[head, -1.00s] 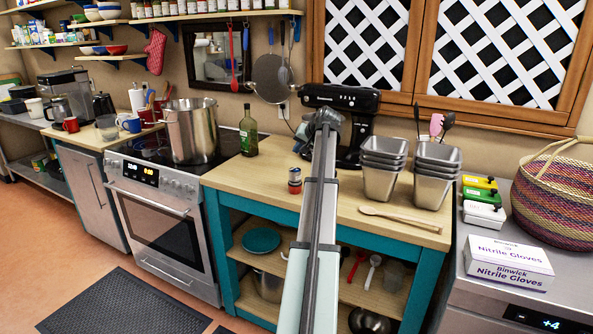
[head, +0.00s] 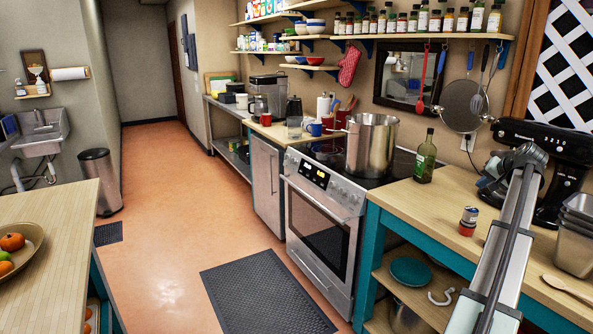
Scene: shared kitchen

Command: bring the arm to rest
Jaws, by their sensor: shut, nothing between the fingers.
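My arm (head: 503,245) reaches up from the lower right in the head view, over the wooden counter. My gripper (head: 512,163) is at its far end, small and mostly hidden by my own wrist. It is shut and empty, in front of the black countertop machine (head: 566,140). I cannot tell from this angle how much room lies between them.
A small red-and-silver tin (head: 468,221) and a green bottle (head: 425,158) stand left of my arm. Metal pans (head: 576,238) and a wooden spoon (head: 566,288) are on the right. A large pot (head: 371,147) stands on the stove. The floor at left is open.

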